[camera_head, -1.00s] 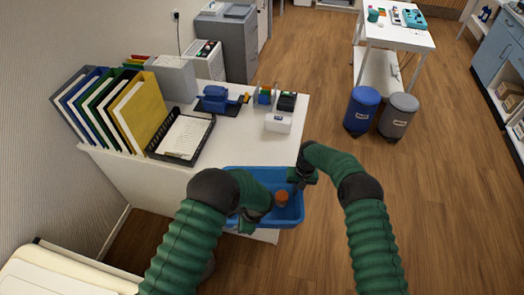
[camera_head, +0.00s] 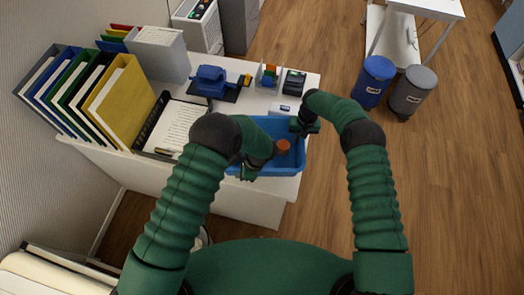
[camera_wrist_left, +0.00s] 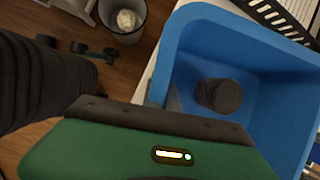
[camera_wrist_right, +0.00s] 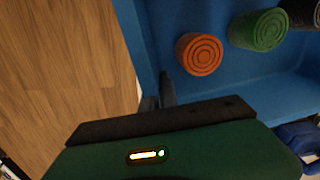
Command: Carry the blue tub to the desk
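The blue tub (camera_head: 286,166) is at the front edge of the white desk (camera_head: 256,105), overlapping its surface in the head view. I cannot tell whether it touches the desk.
Blue (camera_head: 374,80) and grey (camera_head: 410,92) bins stand on the floor at right.

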